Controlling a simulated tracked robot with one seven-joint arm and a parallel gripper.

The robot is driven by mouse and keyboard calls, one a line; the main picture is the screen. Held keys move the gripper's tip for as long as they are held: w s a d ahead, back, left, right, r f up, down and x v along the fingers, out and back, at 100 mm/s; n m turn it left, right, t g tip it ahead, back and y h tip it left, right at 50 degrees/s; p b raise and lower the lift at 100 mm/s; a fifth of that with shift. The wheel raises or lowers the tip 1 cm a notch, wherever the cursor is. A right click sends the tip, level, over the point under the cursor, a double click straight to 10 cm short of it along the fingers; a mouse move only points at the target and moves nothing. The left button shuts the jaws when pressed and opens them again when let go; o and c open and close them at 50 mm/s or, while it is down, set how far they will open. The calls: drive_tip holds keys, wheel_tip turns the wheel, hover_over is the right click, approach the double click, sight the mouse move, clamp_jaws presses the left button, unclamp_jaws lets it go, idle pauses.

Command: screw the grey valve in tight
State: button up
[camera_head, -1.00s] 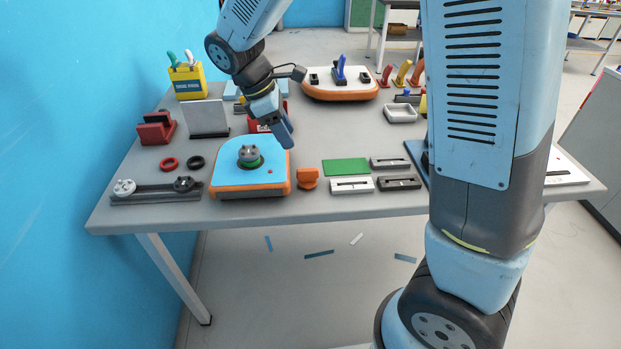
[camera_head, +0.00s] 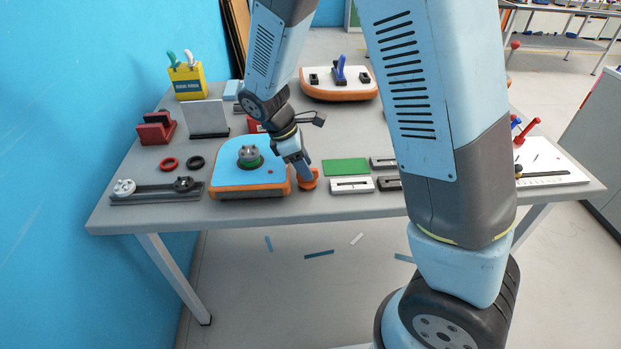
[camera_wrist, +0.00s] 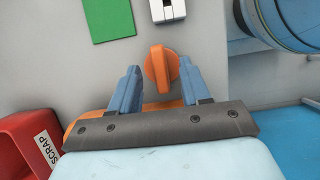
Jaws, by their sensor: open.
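The grey valve (camera_head: 249,153) sits upright on a green ring in the top of the blue-and-orange board (camera_head: 229,180), at the left of the table. How far it is screwed in I cannot tell. My gripper (camera_head: 307,181) points down to the right of the board, over the orange knob-like piece (camera_head: 311,180). In the wrist view my gripper (camera_wrist: 160,82) is open, with one blue finger on each side of the orange piece (camera_wrist: 162,68). Whether the fingers touch it I cannot tell. The valve is out of the wrist view.
A grey rail (camera_head: 155,192) with a white and a dark valve lies left of the board. Red (camera_head: 169,164) and black (camera_head: 195,162) rings lie behind it. A green plate (camera_head: 346,168) and a white block (camera_head: 352,185) lie right of the orange piece. A red scrap bin (camera_wrist: 28,145) is nearby.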

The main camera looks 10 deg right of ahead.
drive_tip(key=shift+x, duration=1.15)
drive_tip(key=shift+c, duration=0.3)
clamp_jaws()
